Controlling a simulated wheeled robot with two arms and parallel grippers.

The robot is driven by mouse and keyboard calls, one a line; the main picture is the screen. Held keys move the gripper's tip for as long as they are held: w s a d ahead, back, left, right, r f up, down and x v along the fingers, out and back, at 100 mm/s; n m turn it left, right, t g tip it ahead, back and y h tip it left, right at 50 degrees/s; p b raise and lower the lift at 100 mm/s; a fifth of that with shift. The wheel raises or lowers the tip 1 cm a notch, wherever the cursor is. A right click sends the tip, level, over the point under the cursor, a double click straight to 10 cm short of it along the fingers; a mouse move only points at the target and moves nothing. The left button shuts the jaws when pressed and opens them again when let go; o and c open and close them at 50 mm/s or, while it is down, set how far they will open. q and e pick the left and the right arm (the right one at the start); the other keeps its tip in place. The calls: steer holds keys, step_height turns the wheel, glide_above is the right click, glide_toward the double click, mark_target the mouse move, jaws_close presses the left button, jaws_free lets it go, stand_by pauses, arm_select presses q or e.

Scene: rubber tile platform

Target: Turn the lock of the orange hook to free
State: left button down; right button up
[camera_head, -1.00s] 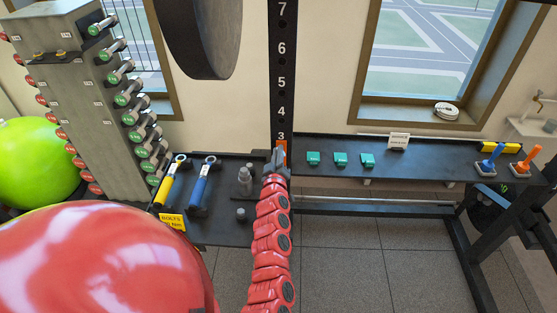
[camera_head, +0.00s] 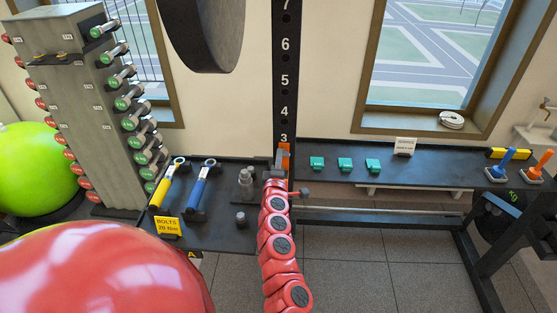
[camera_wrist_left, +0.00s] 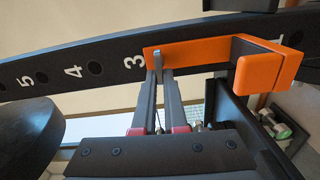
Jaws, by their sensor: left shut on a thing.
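The orange hook (camera_head: 285,154) is mounted on the black numbered upright (camera_head: 285,80), just below the number 3. In the left wrist view the orange hook (camera_wrist_left: 200,52) shows as a plate along the upright with a block sticking out at its right end. A small grey lock lever (camera_wrist_left: 158,60) stands at the plate's left part. My left gripper (camera_wrist_left: 159,78) has its two fingers close together on this lever. In the head view my left gripper (camera_head: 280,164) is small, close against the hook and partly covers it. My right gripper is not in view.
A black shelf (camera_head: 440,172) with teal blocks (camera_head: 345,164) and blue and orange levers runs right of the upright. A tool tray with yellow and blue wrenches (camera_head: 203,183) lies left. A dumbbell rack (camera_head: 90,110) and a large red ball (camera_head: 100,270) stand farther left.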

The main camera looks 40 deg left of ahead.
arm_select(q)
steer(key=shift+w+d+n, duration=0.15)
steer(key=shift+d+n, duration=0.05)
steer(key=shift+n, duration=0.2)
steer(key=c, duration=1)
jaws_free()
steer(key=shift+w, duration=0.1)
steer(key=shift+o, duration=0.2)
steer(key=b+v, duration=0.1)
steer(key=v, duration=1.6)
steer(key=shift+d, duration=0.15)
